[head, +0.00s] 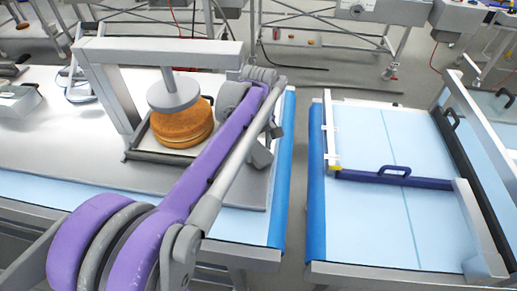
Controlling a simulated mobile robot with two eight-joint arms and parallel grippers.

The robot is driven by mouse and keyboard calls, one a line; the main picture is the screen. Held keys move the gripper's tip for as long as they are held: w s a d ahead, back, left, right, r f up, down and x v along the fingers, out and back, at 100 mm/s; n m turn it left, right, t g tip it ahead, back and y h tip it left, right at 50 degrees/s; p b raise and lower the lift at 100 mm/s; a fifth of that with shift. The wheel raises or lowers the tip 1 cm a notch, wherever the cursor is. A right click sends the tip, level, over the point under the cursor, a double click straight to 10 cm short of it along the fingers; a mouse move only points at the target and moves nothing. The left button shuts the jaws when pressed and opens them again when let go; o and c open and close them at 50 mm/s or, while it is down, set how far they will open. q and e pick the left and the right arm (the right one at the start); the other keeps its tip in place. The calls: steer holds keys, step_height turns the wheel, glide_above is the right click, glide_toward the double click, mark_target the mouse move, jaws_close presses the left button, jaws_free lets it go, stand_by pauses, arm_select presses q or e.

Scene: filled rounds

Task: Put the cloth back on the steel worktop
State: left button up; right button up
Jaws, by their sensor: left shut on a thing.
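The steel worktop (60,135) fills the left side of the head view, a grey metal plate on a light blue table. My left arm reaches from the bottom left across its right part. My left gripper (262,152) is at the worktop's right side, partly hidden behind my own arm. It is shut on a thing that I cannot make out. I cannot pick out the cloth in this view. My right gripper is not in view.
A grey press frame (160,54) stands on the worktop, its round plate above a brown sponge cake (182,124) on a dark-rimmed tray (139,150). A gap separates this table from a blue conveyor (370,225) with a dark blue handled bar (393,180).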

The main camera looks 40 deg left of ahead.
mark_target(259, 151)
arm_select(q)
steer(key=shift+f, duration=0.35)
steer(key=shift+f, duration=0.15)
steer(key=o, duration=1.2)
steer(key=shift+o, duration=0.2)
step_height(259, 151, up, 12)
steer(key=shift+r+p, duration=0.2)
steer(key=shift+p, duration=0.25)
